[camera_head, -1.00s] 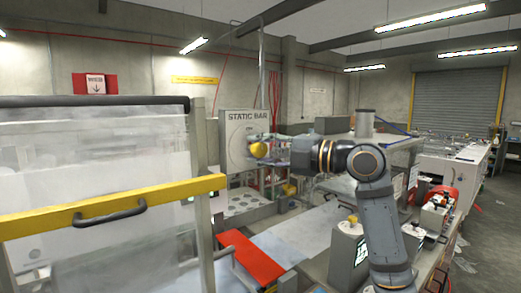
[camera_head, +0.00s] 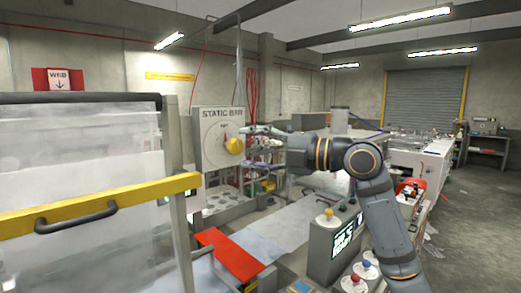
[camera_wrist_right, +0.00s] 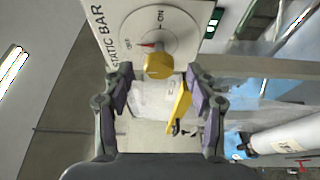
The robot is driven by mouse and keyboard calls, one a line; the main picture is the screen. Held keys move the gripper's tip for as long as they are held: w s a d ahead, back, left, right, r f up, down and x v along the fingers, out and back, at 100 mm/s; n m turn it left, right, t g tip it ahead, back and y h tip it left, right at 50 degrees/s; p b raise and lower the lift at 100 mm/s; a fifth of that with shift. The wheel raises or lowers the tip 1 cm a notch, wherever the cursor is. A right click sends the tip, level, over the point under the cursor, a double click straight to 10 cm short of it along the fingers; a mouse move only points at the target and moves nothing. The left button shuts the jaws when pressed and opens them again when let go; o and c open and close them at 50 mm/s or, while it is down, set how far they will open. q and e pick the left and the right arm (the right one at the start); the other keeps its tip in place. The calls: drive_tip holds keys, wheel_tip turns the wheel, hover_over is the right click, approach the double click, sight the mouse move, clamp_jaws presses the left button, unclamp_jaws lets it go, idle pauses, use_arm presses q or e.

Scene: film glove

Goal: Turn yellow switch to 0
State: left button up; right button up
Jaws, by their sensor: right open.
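The yellow switch (camera_head: 235,146) is a round knob on the white STATIC BAR panel (camera_head: 205,160), left of centre in the head view. In the right wrist view the yellow switch (camera_wrist_right: 158,66) sits on a round dial with ON and OFF marks, and a red pointer (camera_wrist_right: 148,45) beside it lies near the OFF mark. My right gripper (camera_head: 246,138) is open just to the right of the switch. In the right wrist view my right gripper (camera_wrist_right: 160,82) has its fingers spread, with the switch just beyond the tips and nothing held. My left gripper is not in view.
A clear guard with a yellow bar (camera_head: 110,205) stands at the left. A red plate (camera_head: 230,255) lies below the panel. A control box with a yellow button (camera_head: 328,213) stands below my right arm. Open floor lies at the right.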

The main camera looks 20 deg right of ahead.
drive_tip(key=v, duration=0.2)
drive_tip(key=shift+s+d, duration=0.15)
drive_tip(key=shift+d, duration=0.15)
drive_tip(key=shift+s+d, duration=0.15)
drive_tip(key=shift+s, duration=0.3)
